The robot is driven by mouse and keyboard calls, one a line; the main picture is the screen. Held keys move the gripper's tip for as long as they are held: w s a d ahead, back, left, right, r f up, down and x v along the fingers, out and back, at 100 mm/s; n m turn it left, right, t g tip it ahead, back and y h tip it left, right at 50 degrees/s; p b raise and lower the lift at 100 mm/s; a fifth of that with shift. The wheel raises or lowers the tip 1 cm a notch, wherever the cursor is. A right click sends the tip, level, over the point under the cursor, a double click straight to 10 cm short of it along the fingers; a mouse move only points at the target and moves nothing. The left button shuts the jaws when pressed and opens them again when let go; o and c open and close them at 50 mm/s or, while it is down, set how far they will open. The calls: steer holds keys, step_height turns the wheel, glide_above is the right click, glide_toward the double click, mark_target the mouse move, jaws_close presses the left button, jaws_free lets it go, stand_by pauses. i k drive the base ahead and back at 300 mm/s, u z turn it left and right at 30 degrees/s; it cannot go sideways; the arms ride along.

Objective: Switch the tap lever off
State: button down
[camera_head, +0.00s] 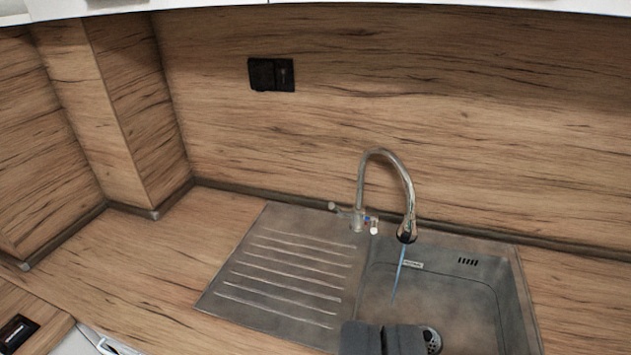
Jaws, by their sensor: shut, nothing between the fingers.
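The tap (376,160) is a chrome gooseneck at the back edge of the sink. A thin blue stream of water (398,272) falls from its spout into the basin. The small tap lever (340,209) sticks out to the left at the base of the tap, and a small part with red and blue marks (370,222) shows on the right of the base. My gripper (383,338) shows as two dark grey fingers side by side at the bottom edge, shut and empty. In the picture it lies below the tap and apart from it, overlapping the basin.
The grey sink has a ribbed drainboard (283,275) on the left and a basin (465,290) with a drain (432,340) on the right. Wooden worktop (160,265) lies clear to the left. A black socket (271,74) is on the wood splashback, with white cupboards above.

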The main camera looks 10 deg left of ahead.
mark_target(341, 212)
steer(key=z, duration=0.2)
steer(key=i, duration=0.85)
steer(key=z, duration=0.6)
